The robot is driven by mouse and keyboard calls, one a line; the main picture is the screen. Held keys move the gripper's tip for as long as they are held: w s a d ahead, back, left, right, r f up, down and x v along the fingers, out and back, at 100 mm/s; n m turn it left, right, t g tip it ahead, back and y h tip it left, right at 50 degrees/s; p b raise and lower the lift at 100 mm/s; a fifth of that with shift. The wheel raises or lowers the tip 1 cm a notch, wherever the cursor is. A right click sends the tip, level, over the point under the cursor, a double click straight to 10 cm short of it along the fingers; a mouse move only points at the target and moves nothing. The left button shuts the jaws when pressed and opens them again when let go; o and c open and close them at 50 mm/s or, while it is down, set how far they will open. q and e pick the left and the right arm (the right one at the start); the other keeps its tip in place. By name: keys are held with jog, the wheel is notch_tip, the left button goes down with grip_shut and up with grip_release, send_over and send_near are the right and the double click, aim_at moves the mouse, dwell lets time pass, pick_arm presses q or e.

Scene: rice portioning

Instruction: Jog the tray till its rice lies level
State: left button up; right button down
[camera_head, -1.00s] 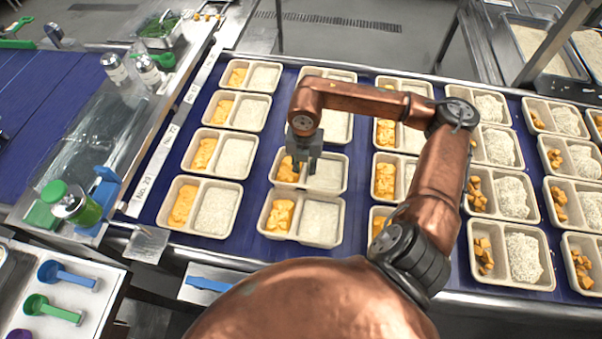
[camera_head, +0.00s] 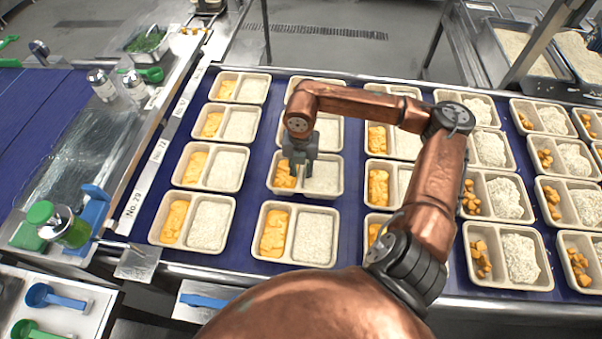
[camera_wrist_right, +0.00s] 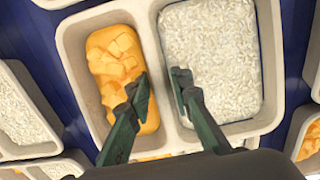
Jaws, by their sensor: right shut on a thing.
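The tray (camera_head: 339,188) is a pale two-compartment tray in the middle of the blue belt. It also shows in the wrist view (camera_wrist_right: 70,48). Orange chunks (camera_wrist_right: 116,62) fill its left compartment and white rice (camera_wrist_right: 212,60) its right one. The rice reaches the compartment walls and looks nearly flat, with a grainy surface. My right gripper (camera_head: 297,172) comes down on the tray from above. In the wrist view its dark fingers (camera_wrist_right: 160,84) stand on either side of the divider between the compartments, shut on it. My left gripper is not in view.
Similar filled trays surround it closely; one stands just in front (camera_head: 337,240) and a column stands at left (camera_head: 236,205). The blue belt (camera_head: 250,205) shows in narrow gaps. A green-lidded jar (camera_head: 68,228) and scoops (camera_head: 50,297) lie at far left.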

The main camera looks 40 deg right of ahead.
jog(key=shift+w+a+f+b, duration=0.15)
jog(key=shift+w+f+b, duration=0.15)
jog(key=shift+f, duration=0.1)
jog(key=shift+f, duration=0.1)
jog(key=shift+f, duration=0.25)
jog(key=c, duration=1.7)
grip_release()
jog(key=shift+o, duration=0.2)
jog(key=shift+r, duration=0.1)
notch_tip(320, 180, up, 12)
